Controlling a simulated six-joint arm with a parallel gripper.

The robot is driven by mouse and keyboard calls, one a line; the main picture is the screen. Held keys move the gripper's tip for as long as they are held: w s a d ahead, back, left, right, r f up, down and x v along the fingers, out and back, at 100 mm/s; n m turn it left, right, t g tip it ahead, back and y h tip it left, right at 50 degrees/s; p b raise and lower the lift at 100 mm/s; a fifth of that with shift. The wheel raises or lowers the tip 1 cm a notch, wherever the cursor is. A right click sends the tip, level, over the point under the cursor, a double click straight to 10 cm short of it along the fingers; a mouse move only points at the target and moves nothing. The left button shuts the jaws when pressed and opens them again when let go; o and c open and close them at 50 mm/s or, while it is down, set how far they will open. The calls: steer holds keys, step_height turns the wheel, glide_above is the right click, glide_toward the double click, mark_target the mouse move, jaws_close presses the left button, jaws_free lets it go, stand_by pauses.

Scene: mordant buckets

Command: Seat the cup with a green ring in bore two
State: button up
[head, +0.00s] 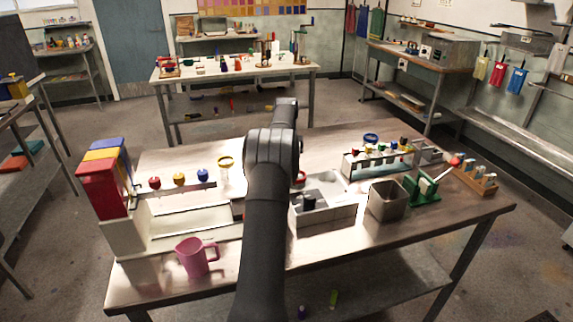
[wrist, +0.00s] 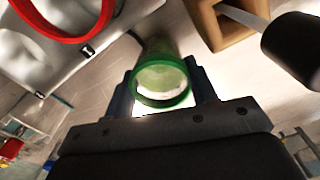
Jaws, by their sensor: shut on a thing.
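The cup with a green ring (wrist: 162,100) is between the two fingers of my gripper (wrist: 163,86) in the wrist view. The gripper is shut on it, and the ring faces the camera. In the head view my arm hides both the gripper and this cup. A grey block (head: 335,214) with hollows stands just right of my arm in the head view. A red ring (head: 301,177) shows at its far left edge, and a red ring (wrist: 75,35) is large at upper left in the wrist view. I cannot tell which hollow is bore two.
A yellow-ringed cup (head: 225,172) stands left of my arm. A pink jug (head: 196,258) is near the front edge. A grey bin (head: 386,201), a green device (head: 424,188) and a rack of coloured stoppers (head: 378,161) stand at the right.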

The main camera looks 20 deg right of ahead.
steer(key=o, duration=1.1)
steer(key=shift+f, duration=0.1)
steer(key=shift+o, duration=0.5)
step_height(320, 180, up, 12)
